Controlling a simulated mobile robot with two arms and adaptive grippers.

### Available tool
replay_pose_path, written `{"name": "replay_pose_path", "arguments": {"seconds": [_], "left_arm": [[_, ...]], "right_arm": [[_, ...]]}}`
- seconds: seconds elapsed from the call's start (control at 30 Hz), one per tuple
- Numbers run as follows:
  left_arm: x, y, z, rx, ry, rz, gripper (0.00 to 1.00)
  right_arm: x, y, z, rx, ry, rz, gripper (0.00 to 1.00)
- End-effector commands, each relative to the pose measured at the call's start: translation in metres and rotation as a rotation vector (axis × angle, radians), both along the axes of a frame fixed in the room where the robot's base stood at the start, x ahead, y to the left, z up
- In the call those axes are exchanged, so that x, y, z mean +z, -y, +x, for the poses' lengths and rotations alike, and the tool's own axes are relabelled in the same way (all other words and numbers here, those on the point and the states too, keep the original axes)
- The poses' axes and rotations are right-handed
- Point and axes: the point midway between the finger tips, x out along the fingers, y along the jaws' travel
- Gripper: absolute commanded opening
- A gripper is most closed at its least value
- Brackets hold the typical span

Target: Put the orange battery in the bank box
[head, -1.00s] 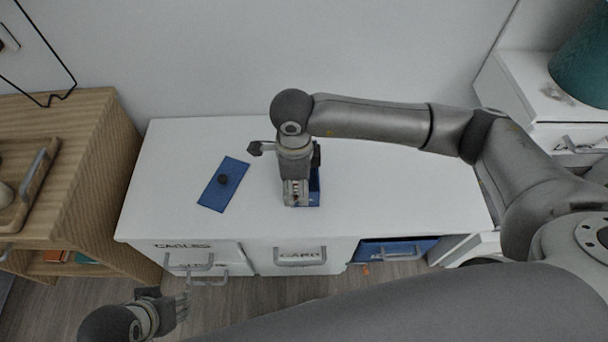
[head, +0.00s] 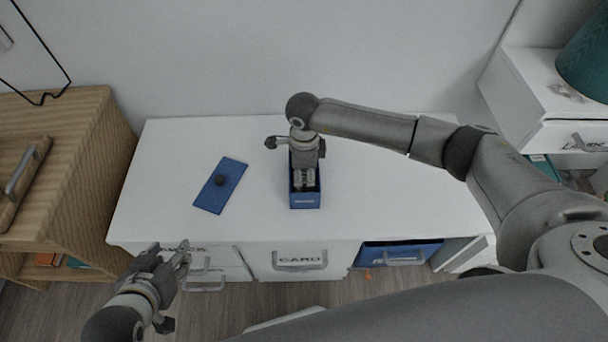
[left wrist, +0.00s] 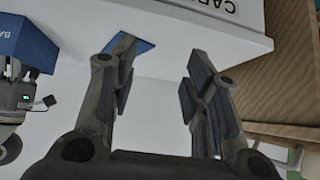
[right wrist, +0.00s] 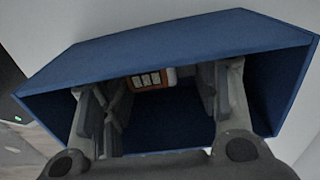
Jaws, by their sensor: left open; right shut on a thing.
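The blue open-topped bank box (head: 305,201) stands on the white desk, with white lettering on its front. My right gripper (head: 304,180) reaches down into it from above. In the right wrist view the blue walls (right wrist: 285,85) surround the fingers. The orange battery (right wrist: 152,79), with pale patches, shows between those fingers inside the box; the fingers hide its sides. I cannot tell whether it touches the floor. My left gripper (head: 170,251) is open and empty, near the desk's front left edge. The left wrist view shows its spread fingers (left wrist: 160,80) and part of the box (left wrist: 35,48).
A blue flat lid (head: 231,172) with a dark knob lies left of the box. Drawers with handles line the desk front; one blue drawer (head: 375,257) shows at the right. A wooden cabinet (head: 85,150) stands left. The desk's right half is mostly clear below my arm.

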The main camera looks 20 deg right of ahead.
Motion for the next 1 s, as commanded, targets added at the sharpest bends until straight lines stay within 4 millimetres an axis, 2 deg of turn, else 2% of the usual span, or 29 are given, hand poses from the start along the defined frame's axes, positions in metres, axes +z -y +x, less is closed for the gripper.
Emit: {"name": "replay_pose_path", "arguments": {"seconds": [0.63, 0.67, 0.8, 1.0], "left_arm": [[0.0083, 0.0038, 0.0114, -0.004, 0.067, -0.014, 0.43], [0.009, 0.0039, 0.0121, -0.004, 0.071, -0.015, 0.43], [0.0092, 0.004, 0.0121, -0.004, 0.071, -0.015, 0.43], [0.0089, 0.0041, 0.012, -0.004, 0.07, -0.015, 0.43]], "right_arm": [[-0.0055, 0.0002, -0.0001, 0.0, 0.0, 0.0, 0.33], [-0.0056, 0.0002, -0.0001, 0.0, 0.0, 0.0, 0.57], [-0.0053, 0.0003, -0.0001, 0.0, 0.0, -0.001, 0.75], [-0.0053, 0.0003, -0.0001, 0.0, 0.0, -0.001, 0.78]]}}
